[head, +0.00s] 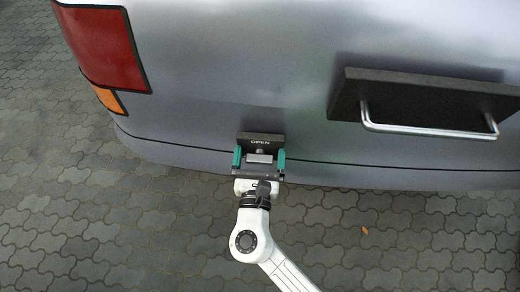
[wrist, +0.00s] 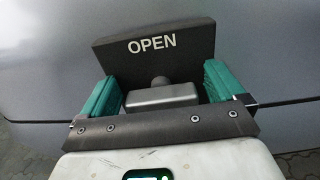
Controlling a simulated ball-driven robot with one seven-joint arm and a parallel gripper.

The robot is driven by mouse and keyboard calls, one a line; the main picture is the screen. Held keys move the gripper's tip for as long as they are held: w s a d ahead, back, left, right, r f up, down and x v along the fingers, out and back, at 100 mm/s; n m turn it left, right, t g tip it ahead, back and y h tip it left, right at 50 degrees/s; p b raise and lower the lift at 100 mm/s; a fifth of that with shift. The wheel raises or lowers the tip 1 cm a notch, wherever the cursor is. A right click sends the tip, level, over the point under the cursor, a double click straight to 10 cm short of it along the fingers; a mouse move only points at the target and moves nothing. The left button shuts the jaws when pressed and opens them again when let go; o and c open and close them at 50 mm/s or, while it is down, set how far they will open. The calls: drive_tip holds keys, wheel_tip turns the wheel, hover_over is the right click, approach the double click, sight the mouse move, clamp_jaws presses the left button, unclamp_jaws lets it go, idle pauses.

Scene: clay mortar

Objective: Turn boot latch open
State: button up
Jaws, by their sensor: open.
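The boot latch is a metallic grey knob (wrist: 162,98) on a short round stem, in front of a dark plate marked OPEN (wrist: 150,45) on the grey car rear. In the head view the knob (head: 260,158) and the plate (head: 261,139) sit low on the boot. My gripper (head: 260,160) reaches up to it, with one green finger on each side of the knob. In the wrist view the gripper (wrist: 162,90) is open, and gaps show between the knob and both fingers. The lower side of the knob is hidden by my gripper's dark front edge.
A dark panel (head: 430,90) with a metal bar handle (head: 430,131) sticks out to the right on the boot. A red tail light (head: 103,47) with an orange lamp (head: 110,100) is at the left. The paved ground (head: 120,230) is clear apart from a small leaf.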

drive_tip(key=shift+w, duration=0.1)
drive_tip(key=c, duration=1)
drive_tip(key=shift+o, duration=0.2)
drive_tip(key=shift+m+b, duration=0.3)
drive_tip(key=m+b, duration=0.2)
drive_tip(key=m, duration=0.1)
drive_tip(key=shift+d+f, duration=0.15)
drive_tip(key=shift+f, duration=0.05)
drive_tip(key=m+b, duration=0.4)
drive_tip(key=m, duration=0.1)
drive_tip(key=shift+d+f, duration=0.1)
drive_tip(key=shift+d, duration=0.05)
drive_tip(key=m+b, duration=0.3)
drive_tip(key=m, duration=0.1)
drive_tip(key=shift+d+f+m+b, duration=0.1)
drive_tip(key=shift+f+m+b, duration=0.05)
drive_tip(key=shift+m+b, duration=1.9)
drive_tip(key=shift+m, duration=0.65)
